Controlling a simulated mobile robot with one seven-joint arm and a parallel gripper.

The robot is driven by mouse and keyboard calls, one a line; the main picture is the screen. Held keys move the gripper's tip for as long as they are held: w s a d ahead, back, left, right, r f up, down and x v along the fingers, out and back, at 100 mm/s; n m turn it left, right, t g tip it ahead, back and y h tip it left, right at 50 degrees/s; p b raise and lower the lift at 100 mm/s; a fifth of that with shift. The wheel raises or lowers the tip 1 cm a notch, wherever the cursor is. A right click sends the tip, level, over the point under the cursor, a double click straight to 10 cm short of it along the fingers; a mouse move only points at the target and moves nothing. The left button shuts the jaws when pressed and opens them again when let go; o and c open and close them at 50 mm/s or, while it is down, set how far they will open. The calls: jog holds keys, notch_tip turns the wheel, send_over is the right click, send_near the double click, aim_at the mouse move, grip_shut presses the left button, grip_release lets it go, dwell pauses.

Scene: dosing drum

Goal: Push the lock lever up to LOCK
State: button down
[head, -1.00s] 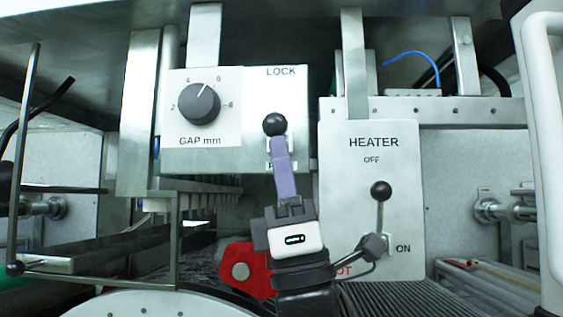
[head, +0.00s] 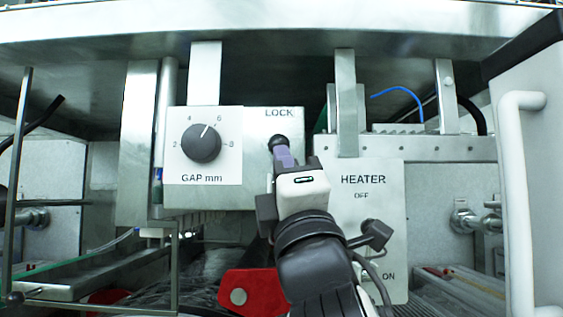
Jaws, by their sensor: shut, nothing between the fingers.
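The lock lever's black ball knob (head: 278,142) stands out from the steel panel, a short way below the LOCK label (head: 279,113). My gripper (head: 284,157) points up and into the panel with its purple fingers shut. The fingertips are just under the knob and seem to touch it, though the exact contact is hard to see. The lever's shaft, its slot and the lower label are hidden behind my gripper and wrist.
The GAP mm dial (head: 201,143) sits left of the lever. A red part (head: 255,292) lies below. A white handle (head: 513,190) stands far right.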

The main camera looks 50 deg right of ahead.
notch_tip(320, 180, up, 2)
jog(key=shift+w+d+r+m+g+p, duration=0.15)
jog(key=shift+m+g+p, duration=0.45)
jog(key=shift+g, duration=0.5)
jog(key=shift+w+d+r+p, duration=0.3)
jog(key=shift+d+r, duration=0.05)
jog(key=shift+r, duration=0.2)
jog(key=shift+w+d+r+p, duration=0.3)
jog(key=shift+d+r+p, duration=0.1)
jog(key=shift+r, duration=0.2)
jog(key=shift+w+d+r+p, duration=0.25)
jog(key=shift+w+d+r, duration=0.1)
jog(key=shift+r, duration=0.2)
jog(key=shift+f, duration=0.1)
